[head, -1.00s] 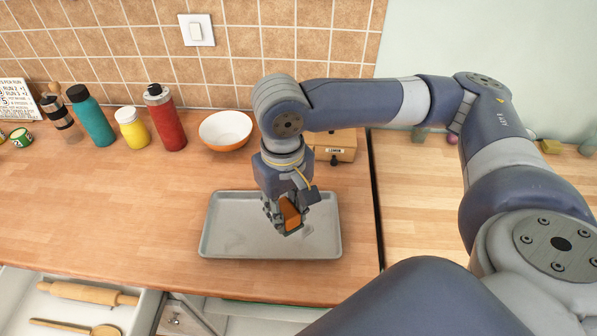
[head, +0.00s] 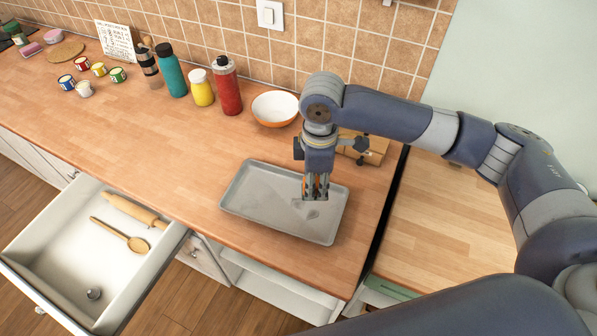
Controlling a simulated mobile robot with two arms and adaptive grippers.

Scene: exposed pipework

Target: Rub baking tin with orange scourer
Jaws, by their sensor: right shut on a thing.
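The grey baking tin (head: 262,211) lies flat on the wooden counter, with a few darker marks on its floor. My right gripper (head: 316,192) points down over the right part of the tin. It is shut on the orange scourer (head: 317,181), of which only a thin strip shows between the fingers. I cannot tell whether the scourer touches the tin. My left gripper is not in view.
An orange and white bowl (head: 275,109) and a wooden box (head: 373,149) stand behind the tin. A red bottle (head: 228,88) and other bottles stand at the back left. An open drawer (head: 75,242) juts out at front left. The counter left of the tin is clear.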

